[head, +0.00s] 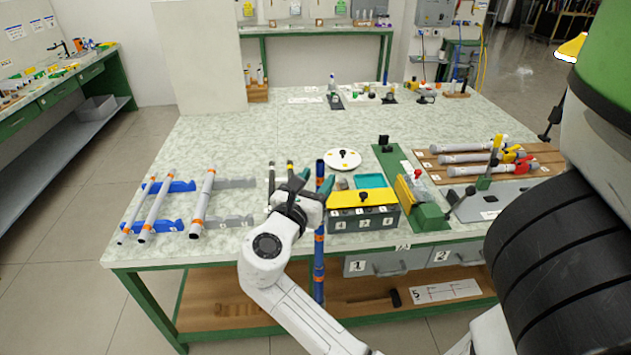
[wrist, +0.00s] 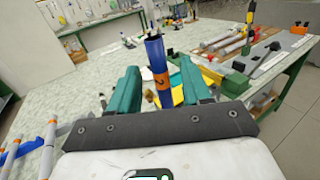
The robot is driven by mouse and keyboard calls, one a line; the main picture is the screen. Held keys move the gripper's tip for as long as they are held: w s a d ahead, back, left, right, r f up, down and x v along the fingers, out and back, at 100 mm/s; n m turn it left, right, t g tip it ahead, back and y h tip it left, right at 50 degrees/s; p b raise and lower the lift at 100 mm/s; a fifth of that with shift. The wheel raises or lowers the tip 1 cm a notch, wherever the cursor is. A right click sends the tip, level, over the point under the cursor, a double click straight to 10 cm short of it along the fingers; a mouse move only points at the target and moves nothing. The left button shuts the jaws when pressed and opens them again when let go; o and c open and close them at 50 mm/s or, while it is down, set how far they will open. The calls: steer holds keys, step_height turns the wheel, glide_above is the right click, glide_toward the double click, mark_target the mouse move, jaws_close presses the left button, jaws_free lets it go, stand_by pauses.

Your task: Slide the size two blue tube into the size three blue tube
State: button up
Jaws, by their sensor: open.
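A long blue tube (head: 319,265) with orange bands stands upright at the table's front edge, its lower part in front of the drawers and shelf. In the wrist view its open upper end (wrist: 155,54) rises beyond my fingers; an orange band there carries a dark mark I cannot read surely. My gripper (head: 303,185) is open, with teal fingers on both sides of the tube, and gaps show between them and it (wrist: 158,88). I cannot tell whether this is one tube or two nested ones. No other blue tube is clearly visible.
Three grey tubes (head: 205,195) with orange bands lie on blue and grey supports at the left. A grey box with a yellow lid (head: 362,198) stands right of the tube. A green fixture (head: 428,215) and a wooden rack (head: 490,160) stand farther right.

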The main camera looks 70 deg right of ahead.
steer(key=w+a+b, duration=0.1)
steer(key=a, duration=0.9)
steer(key=shift+w+a, duration=0.25)
steer(key=shift+a, duration=0.15)
step_height(320, 180, down, 15)
steer(key=s+m+t+y, duration=0.3)
steer(key=m+y, duration=0.4)
steer(key=y, duration=0.1)
steer(key=s+a+f+m+y, duration=0.2)
steer(key=a+f+m+y, duration=0.2)
steer(key=a, duration=0.3)
steer(key=s+a+f+m+y, duration=0.3)
steer(key=a+f+m+y, duration=0.2)
steer(key=a+f, duration=0.2)
steer(key=shift+a+f+m+t+y, duration=0.15)
steer(key=shift+a+m+t+y, duration=0.2)
steer(key=shift+a, duration=0.3)
